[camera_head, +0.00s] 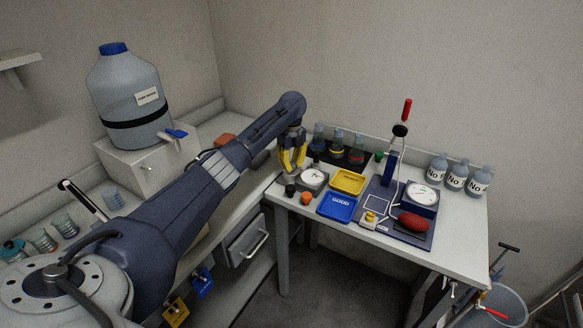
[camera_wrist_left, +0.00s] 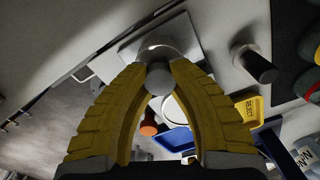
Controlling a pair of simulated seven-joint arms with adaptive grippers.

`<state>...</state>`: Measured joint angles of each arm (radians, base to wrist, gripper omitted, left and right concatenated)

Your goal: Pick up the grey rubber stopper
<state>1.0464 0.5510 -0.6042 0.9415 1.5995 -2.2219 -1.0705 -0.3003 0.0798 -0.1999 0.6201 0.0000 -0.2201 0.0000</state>
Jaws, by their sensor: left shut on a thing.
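My left gripper (camera_head: 292,168) has yellow fingers and is over the left end of the white table. In the left wrist view its fingertips (camera_wrist_left: 160,72) are closed on a small rounded grey piece, the grey rubber stopper (camera_wrist_left: 158,80). In the head view the stopper is small and largely hidden by the fingers, so whether it touches the table is hard to tell. My right gripper is not in view.
Yellow (camera_head: 348,181) and blue (camera_head: 338,207) trays lie to the right. Flasks (camera_head: 337,148) stand behind. A burette stand (camera_head: 393,160) and bottles (camera_head: 457,176) are farther right.

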